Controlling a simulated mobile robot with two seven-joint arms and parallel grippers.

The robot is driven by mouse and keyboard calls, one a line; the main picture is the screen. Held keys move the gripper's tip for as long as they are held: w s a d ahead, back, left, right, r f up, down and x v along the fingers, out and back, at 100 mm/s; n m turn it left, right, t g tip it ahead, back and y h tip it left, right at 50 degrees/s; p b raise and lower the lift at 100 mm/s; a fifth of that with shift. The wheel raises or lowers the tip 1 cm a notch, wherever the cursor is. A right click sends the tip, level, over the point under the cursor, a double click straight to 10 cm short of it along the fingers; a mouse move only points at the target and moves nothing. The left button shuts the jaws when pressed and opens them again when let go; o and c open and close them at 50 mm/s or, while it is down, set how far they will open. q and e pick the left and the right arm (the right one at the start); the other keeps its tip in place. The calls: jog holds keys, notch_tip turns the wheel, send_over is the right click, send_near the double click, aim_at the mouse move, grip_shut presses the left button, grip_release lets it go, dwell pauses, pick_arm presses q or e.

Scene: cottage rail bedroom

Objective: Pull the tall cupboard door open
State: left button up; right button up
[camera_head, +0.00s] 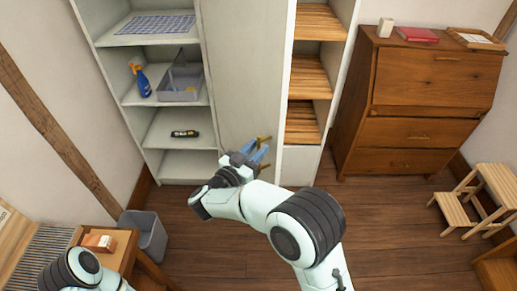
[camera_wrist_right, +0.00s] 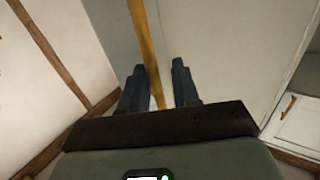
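The tall cupboard door (camera_head: 243,70) is a pale, plain panel between two sets of open shelves. It looks closed, with no gap visible at its edges. Its brass bar handle (camera_head: 265,139) is low on the right side, partly hidden by my right gripper. My right gripper (camera_head: 261,154) is at the handle. In the right wrist view the handle (camera_wrist_right: 145,45) runs down between the two dark fingers (camera_wrist_right: 160,85), with a gap beside the right finger. The fingers are apart around the bar. Part of my left arm shows at the lower left; its gripper is out of view.
Left shelves hold a blue spray bottle (camera_head: 141,80), a grey caddy (camera_head: 181,83) and a dark small item (camera_head: 184,134). A brown bureau (camera_head: 425,85) and step stool (camera_head: 480,197) stand right. A grey bin (camera_head: 148,235) is lower left. The wooden floor before the cupboard is clear.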

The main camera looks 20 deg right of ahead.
jog(key=shift+a, duration=0.1)
pick_arm(q)
jog(key=w+r+p, duration=0.3)
jog(key=w+r, duration=0.1)
jog(key=shift+w+r+t+p, duration=0.3)
jog(key=shift+w+r, duration=0.05)
jog(key=shift+w, duration=0.05)
pick_arm(e)
jog(key=a, duration=1.5)
jog(key=shift+s, duration=0.25)
jog(key=shift+a, duration=0.1)
